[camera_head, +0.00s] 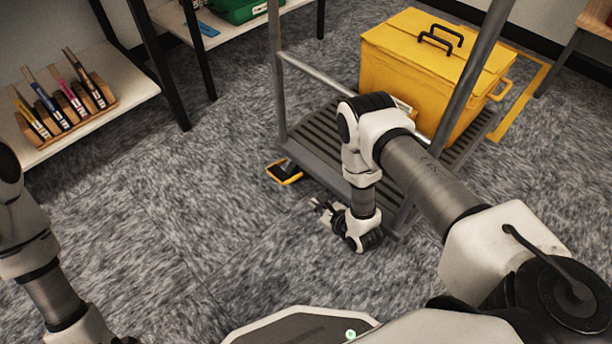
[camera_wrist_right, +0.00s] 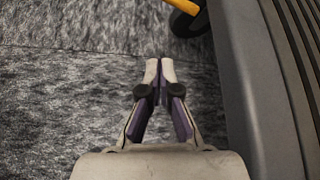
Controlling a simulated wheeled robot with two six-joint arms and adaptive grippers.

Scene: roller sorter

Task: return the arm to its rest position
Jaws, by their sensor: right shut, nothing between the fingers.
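My right arm reaches in from the right in the head view and bends down at the elbow beside the cart. Its gripper (camera_head: 316,205) hangs low over the carpet, left of the cart's near corner. In the right wrist view the right gripper (camera_wrist_right: 160,68) is shut with its fingertips together and nothing between them. My left arm (camera_head: 35,255) shows at the left edge of the head view; its gripper is out of the frame.
The grey slatted cart (camera_head: 322,165) is close beside the right gripper, with a yellow box (camera_head: 400,75) on it. A yellow-and-black object (camera_head: 284,172) is at the cart's left corner. A shelf (camera_head: 120,90) with a wooden rack (camera_head: 75,125) stands left. Carpet between is clear.

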